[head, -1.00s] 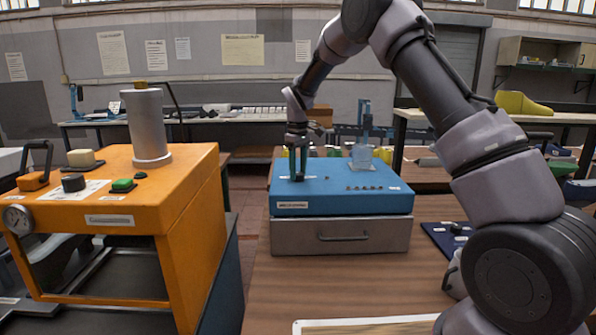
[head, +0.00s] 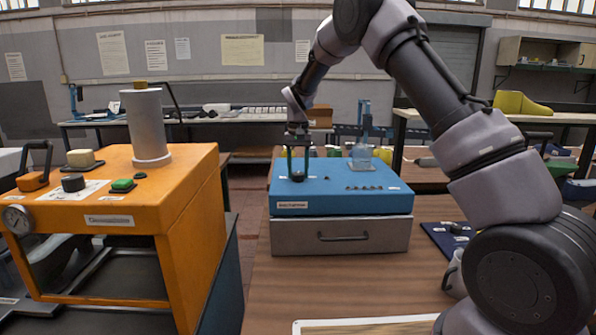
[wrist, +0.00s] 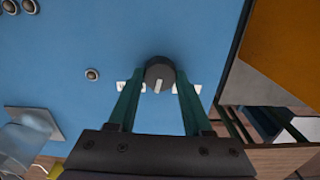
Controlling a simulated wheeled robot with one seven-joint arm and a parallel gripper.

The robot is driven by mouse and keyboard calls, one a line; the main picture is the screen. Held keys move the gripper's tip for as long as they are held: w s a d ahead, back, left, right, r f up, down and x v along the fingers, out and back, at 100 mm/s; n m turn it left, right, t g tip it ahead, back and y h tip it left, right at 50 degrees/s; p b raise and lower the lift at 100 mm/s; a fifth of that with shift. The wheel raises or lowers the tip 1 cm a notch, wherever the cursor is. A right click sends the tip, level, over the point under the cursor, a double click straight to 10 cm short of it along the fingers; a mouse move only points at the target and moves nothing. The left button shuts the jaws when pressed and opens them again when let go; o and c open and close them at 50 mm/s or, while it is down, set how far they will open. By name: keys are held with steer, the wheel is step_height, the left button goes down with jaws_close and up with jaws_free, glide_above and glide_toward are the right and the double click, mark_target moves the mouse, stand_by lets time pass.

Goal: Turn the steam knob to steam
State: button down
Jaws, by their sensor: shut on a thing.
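A round black knob (wrist: 160,70) with a white pointer mark sits on the top of the blue machine (wrist: 120,35). In the wrist view its pointer faces down the picture, towards my gripper's base. Small white labels lie to either side of the knob, too small to read. My gripper (wrist: 159,86) is shut on the knob, with one green finger on each side. In the head view my gripper (head: 298,165) reaches down onto the left part of the blue machine's top (head: 340,207). There the fingers partly hide the knob.
A clear container on a plate (head: 361,160) and a row of small buttons (head: 366,188) are on the blue machine's top. An orange machine (head: 120,195) at the left carries another black knob (head: 73,183) and a green button (head: 122,185). Wooden table surface (head: 330,285) in front is clear.

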mark_target(299, 173)
steer(key=m, duration=0.6)
steer(key=shift+m, duration=0.3)
stand_by(0.5)
steer(key=shift+c, duration=1.6)
jaws_free()
steer(key=shift+r, duration=0.1)
step_height(299, 173, up, 11)
steer(key=shift+d, duration=0.1)
